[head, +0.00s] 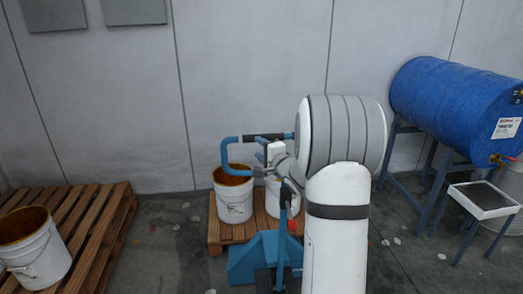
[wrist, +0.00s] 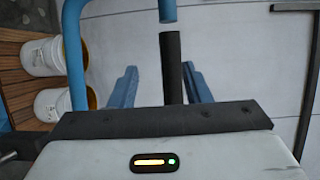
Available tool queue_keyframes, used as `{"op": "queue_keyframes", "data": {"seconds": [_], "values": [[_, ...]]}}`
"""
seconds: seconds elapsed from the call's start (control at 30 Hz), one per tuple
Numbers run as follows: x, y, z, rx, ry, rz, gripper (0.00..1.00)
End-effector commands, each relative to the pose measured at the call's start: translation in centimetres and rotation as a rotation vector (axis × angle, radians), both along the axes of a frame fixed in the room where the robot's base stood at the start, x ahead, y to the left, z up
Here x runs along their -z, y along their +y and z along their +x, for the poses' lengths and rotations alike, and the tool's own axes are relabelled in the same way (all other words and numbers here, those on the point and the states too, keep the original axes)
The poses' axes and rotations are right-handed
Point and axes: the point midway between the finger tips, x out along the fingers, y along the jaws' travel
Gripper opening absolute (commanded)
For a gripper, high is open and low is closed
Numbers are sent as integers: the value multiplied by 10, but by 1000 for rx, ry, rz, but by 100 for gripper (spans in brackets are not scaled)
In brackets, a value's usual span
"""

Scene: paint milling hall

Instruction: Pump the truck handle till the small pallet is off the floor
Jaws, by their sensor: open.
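The truck handle is a blue loop (head: 226,152) with a black grip (head: 262,137) across its top. My gripper (head: 262,152) is at the handle, just below the grip in the head view. I cannot tell how deep the grip sits between the fingers. The blue pallet truck (head: 252,262) stands in front of the small wooden pallet (head: 215,236). The truck's forks and the pallet's underside are mostly hidden.
Two white buckets (head: 234,206) stand on the small pallet. A larger wooden pallet (head: 105,222) with an open bucket (head: 38,258) is at left. A blue drum (head: 445,105) on a stand and a small tray table (head: 484,200) are at right. The wall is close behind.

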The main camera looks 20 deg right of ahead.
Motion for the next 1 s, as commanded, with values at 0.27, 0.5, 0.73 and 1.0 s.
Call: {"op": "queue_keyframes", "data": {"seconds": [0.27,0.5,0.73,1.0], "values": [[0,-1,0,1,0,0,21],[0,-2,-1,2,0,0,1],[0,-2,-1,2,0,0,0],[0,-2,-1,2,0,0,0]]}}
